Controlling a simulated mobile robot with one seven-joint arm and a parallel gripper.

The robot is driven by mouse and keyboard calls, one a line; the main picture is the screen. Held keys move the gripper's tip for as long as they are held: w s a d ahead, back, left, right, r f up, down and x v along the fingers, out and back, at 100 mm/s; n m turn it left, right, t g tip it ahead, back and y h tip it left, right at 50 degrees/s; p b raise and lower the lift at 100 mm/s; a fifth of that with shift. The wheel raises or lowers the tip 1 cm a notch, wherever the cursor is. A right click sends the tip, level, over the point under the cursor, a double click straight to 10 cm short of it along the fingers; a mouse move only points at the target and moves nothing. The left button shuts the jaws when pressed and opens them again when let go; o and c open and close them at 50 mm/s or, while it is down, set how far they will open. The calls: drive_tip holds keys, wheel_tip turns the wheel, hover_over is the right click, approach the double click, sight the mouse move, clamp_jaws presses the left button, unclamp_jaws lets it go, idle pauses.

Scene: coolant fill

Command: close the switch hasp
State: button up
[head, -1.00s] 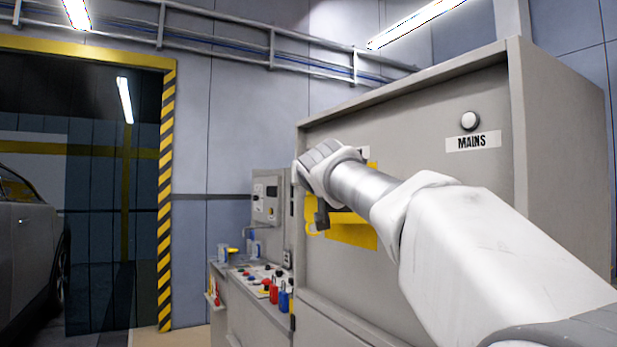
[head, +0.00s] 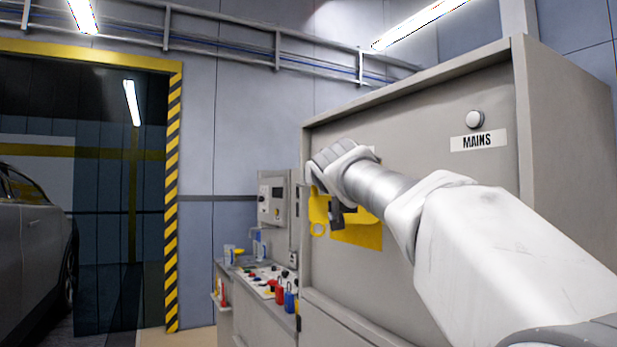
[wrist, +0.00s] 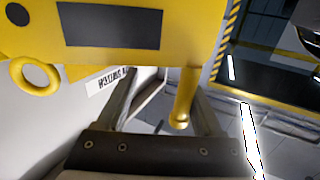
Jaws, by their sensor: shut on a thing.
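The yellow switch hasp (head: 360,235) is on the grey cabinet front, partly hidden by my arm in the head view. In the wrist view a broad yellow part of it (wrist: 190,25) with a dark rectangular patch crosses the top. A yellow ring (wrist: 35,78) hangs at its left; it also shows in the head view at the hasp's lower left. A yellow post (wrist: 184,100) points down beside my right finger. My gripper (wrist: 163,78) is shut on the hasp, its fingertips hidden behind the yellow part. Whether the hasp is fully closed cannot be told.
The cabinet (head: 420,110) carries a MAINS label (head: 478,141) and a round white lamp (head: 475,119). Left of it stands a low bench (head: 250,310) with red and blue padlocks. A grey control box (head: 275,205) is behind. A car (head: 35,240) stands far left.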

drive_tip(key=s+a+b, duration=0.5)
drive_tip(key=s+b, duration=0.2)
drive_tip(key=s, duration=0.1)
drive_tip(key=shift+a, duration=0.3)
drive_tip(key=shift+o, duration=0.7)
drive_tip(key=shift+s+a+b, duration=0.3)
drive_tip(key=shift+s, duration=0.15)
drive_tip(key=shift+s+a+f+b, duration=0.1)
drive_tip(key=shift+s+a+b, duration=0.55)
drive_tip(key=shift+s, duration=0.35)
drive_tip(key=shift+s+a+f+b, duration=0.1)
drive_tip(key=shift+s+a+b, duration=0.3)
drive_tip(key=shift+s+a, duration=0.9)
drive_tip(key=shift+s, duration=0.4)
drive_tip(key=shift+c, duration=0.4)
drive_tip(key=s+a, duration=0.1)
drive_tip(key=a, duration=0.2)
drive_tip(key=shift+s, duration=0.4)
drive_tip(key=shift+c, duration=0.3)
drive_tip(key=shift+d+r, duration=0.2)
drive_tip(key=shift+d, duration=0.55)
drive_tip(key=shift+d, duration=0.15)
